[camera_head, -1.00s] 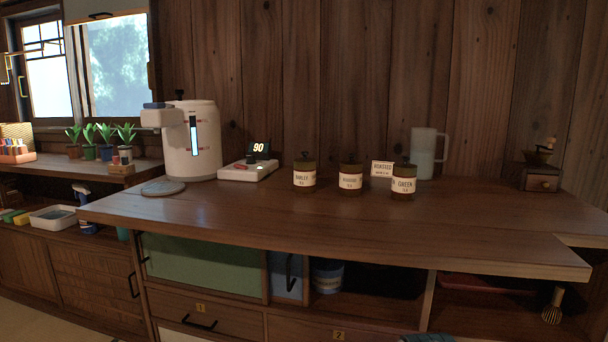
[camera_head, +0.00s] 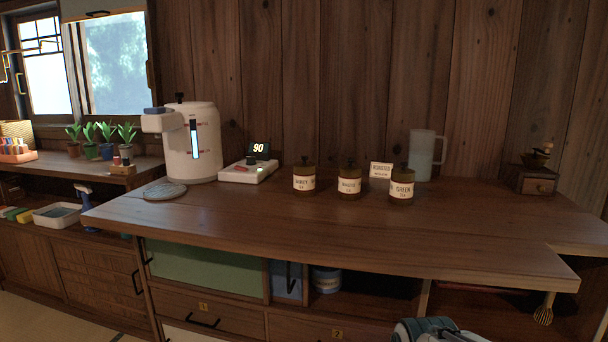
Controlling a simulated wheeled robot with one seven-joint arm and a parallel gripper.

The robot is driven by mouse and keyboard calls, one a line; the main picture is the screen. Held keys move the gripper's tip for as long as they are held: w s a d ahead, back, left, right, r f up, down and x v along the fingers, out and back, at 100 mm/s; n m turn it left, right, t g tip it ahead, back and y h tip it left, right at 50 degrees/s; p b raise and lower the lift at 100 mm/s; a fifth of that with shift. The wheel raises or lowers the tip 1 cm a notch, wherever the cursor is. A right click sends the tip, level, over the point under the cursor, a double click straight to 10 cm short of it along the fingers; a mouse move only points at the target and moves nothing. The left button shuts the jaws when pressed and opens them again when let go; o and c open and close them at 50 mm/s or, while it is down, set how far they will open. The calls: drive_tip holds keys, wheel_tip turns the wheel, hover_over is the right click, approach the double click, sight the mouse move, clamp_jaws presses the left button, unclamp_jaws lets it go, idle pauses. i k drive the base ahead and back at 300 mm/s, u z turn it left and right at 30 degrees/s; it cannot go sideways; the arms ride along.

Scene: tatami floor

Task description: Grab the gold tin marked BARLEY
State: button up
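The gold-brown tin labelled BARLEY (camera_head: 304,180) stands upright on the wooden counter (camera_head: 300,230), leftmost in a row of three similar lidded tins. The middle tin (camera_head: 349,181), whose label is blurred but looks like ROASTED, stands to its right. The tin labelled GREEN (camera_head: 402,187) is rightmost. Part of my arm shows at the bottom edge, right of centre, below the counter front. My gripper's fingers cannot be made out, and nothing of mine touches the tins.
A white dispenser (camera_head: 194,145) and a scale-like device reading 90 (camera_head: 248,171) stand left of the tins. A small sign (camera_head: 381,170), a frosted jug (camera_head: 424,155) and a wooden grinder (camera_head: 534,177) stand behind or right. The counter before the tins is clear.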

sight(304, 180)
drive_tip(key=z, duration=3.55)
drive_tip(key=k, duration=2.1)
drive_tip(key=u, duration=1.95)
